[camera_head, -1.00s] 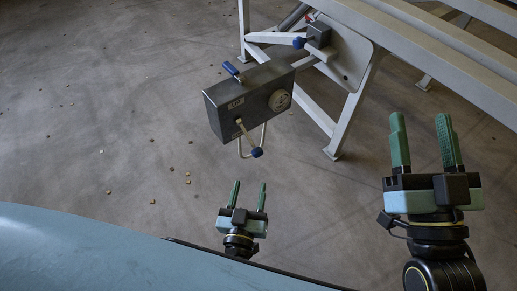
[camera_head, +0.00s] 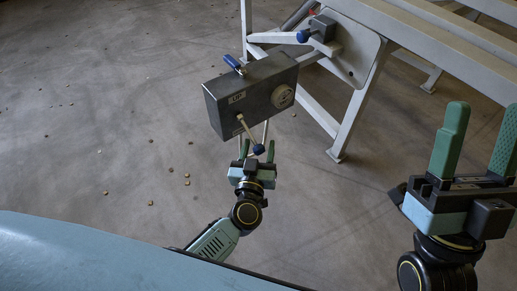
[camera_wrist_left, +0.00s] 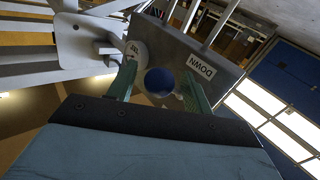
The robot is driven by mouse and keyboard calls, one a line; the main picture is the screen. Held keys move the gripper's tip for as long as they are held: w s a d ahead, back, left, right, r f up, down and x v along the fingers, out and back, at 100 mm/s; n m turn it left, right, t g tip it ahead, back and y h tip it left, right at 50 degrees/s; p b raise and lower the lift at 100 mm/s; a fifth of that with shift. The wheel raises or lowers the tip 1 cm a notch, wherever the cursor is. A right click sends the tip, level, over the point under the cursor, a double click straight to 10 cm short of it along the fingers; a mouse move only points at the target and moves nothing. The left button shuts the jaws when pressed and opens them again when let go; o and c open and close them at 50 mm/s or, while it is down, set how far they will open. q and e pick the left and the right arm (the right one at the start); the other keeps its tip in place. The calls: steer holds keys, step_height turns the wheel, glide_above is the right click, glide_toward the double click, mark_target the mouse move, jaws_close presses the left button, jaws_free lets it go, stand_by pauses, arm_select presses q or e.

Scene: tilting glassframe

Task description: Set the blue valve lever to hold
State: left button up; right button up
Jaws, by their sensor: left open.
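The grey control box (camera_head: 230,108) has an UP label in the head view and a DOWN label in the wrist view. A pale lever with a round blue knob (camera_head: 258,149) slants down from its front. The knob shows large in the left wrist view (camera_wrist_left: 159,81), between the green fingers. My left gripper (camera_head: 256,155) is open just below the box, fingers either side of the knob; contact cannot be told. My right gripper (camera_head: 477,140) is open and empty at the right.
A white metal frame (camera_head: 349,123) stands behind the box. A pale plate (camera_head: 362,62) on it carries another blue-knobbed lever (camera_head: 303,36). A round white dial (camera_head: 283,97) sits on the box's side. Small bits litter the open floor at left.

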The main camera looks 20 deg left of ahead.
arm_select(q)
jaws_close()
stand_by(0.4)
